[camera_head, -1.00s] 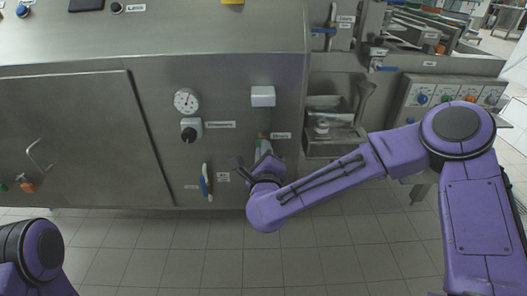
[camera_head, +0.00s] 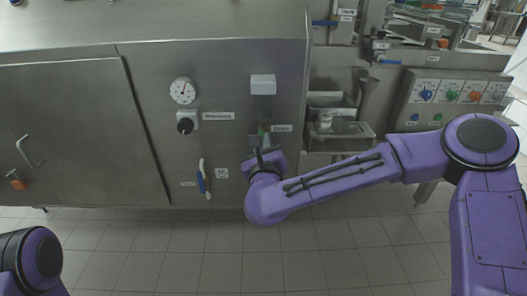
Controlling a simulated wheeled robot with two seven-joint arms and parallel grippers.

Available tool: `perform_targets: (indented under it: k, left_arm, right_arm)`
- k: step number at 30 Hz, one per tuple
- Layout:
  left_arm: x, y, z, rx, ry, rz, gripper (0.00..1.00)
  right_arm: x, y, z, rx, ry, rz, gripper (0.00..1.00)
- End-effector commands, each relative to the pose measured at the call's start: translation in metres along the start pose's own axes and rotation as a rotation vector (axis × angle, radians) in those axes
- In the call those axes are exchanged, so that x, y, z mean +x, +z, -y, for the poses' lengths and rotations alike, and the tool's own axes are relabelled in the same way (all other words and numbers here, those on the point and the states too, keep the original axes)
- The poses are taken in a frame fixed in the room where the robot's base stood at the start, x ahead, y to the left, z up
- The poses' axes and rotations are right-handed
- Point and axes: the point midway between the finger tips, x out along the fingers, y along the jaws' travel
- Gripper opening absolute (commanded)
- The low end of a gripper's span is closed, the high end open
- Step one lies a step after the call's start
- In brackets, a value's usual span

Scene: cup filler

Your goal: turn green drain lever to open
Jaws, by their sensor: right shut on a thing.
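The green drain lever (camera_head: 261,134) is on the steel machine's front panel, below a white box and beside a small label. Only its upper part shows; the rest is hidden by my right gripper. My right gripper (camera_head: 262,154) is at the lever, shut on it, with its dark fingers pointing up along the panel. The exact contact is small and partly hidden by the purple wrist. At the lower left only a purple part of my left arm shows; its gripper is out of the picture.
A blue-and-white lever (camera_head: 202,180) hangs left of my right gripper. A dial gauge (camera_head: 183,91) and a black knob (camera_head: 186,125) sit above it. Right of the panel is a recessed steel shelf (camera_head: 340,130). The tiled floor in front is clear.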

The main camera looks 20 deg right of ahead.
Motion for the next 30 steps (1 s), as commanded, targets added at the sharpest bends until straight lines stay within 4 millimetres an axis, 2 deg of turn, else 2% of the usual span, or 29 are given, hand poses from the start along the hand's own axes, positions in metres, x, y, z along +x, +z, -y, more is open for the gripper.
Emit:
perform_targets:
  k: [1,3,12,21,30]
  left_arm:
    - [0.009,0.004,-0.001,0.000,0.000,0.000,0.74]
    - [0.014,0.006,-0.001,0.000,0.000,0.000,0.74]
    - [0.032,0.013,-0.003,0.000,0.000,0.000,0.74]
    - [0.040,0.017,-0.004,0.000,0.000,0.000,0.74]
    - [0.041,0.017,-0.004,0.000,0.000,0.000,0.74]
  right_arm:
    - [0.000,-0.005,-0.002,0.043,0.000,0.000,0.00]
    - [0.000,-0.004,-0.002,0.102,0.000,0.000,0.00]
    - [0.000,-0.003,-0.002,0.304,0.001,0.000,0.00]
    - [0.000,-0.001,-0.001,0.401,0.002,-0.001,0.00]
    - [0.000,0.000,-0.001,0.420,0.002,-0.002,0.00]
